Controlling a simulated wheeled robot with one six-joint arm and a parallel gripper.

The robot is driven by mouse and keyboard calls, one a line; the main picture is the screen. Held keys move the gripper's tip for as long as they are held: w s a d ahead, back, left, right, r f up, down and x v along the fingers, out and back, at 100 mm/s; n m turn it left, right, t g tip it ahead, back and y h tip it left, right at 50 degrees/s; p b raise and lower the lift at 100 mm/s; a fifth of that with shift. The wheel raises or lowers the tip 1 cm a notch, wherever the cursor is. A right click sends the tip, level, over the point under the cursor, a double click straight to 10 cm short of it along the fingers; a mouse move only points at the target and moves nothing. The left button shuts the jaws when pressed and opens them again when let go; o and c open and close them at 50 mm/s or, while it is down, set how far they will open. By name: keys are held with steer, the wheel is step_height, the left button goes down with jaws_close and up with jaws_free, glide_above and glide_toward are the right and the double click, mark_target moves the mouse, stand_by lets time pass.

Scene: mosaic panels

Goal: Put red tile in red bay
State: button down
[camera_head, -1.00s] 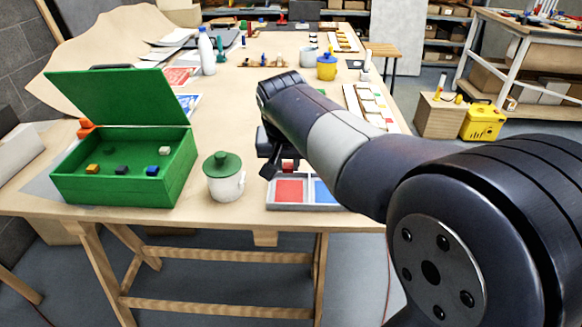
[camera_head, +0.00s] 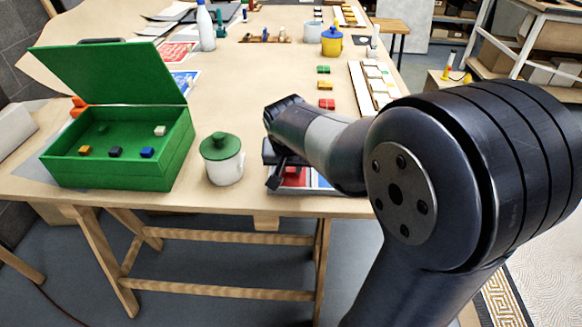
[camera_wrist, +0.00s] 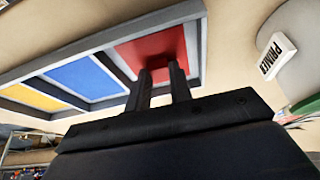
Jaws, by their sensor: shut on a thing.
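My gripper (camera_wrist: 163,76) is shut on the red tile (camera_wrist: 160,73), low over the red bay. The tile blends with the red floor of the bay, so I cannot tell whether it touches it. The red bay (camera_wrist: 148,48) is at one end of a grey-framed tray (camera_wrist: 110,67) in the wrist view. In the head view my gripper (camera_head: 279,178) hides much of the red bay (camera_head: 295,180), at the table's front edge.
A white pot with green lid (camera_head: 222,160) stands left of the tray, beside an open green box (camera_head: 120,175). A white label block (camera_wrist: 275,55) lies nearby. Colored pieces (camera_head: 326,103) lie behind the tray.

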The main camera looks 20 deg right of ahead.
steer(key=shift+f, duration=0.1)
steer(key=shift+f, duration=0.15)
steer(key=c, duration=1.3)
jaws_free()
steer(key=shift+s+r, duration=0.1)
steer(key=shift+r, duration=0.4)
steer(key=p+v, duration=0.1)
steer(key=v, duration=1)
steer(key=shift+s+r, duration=0.1)
steer(key=shift+r, duration=0.1)
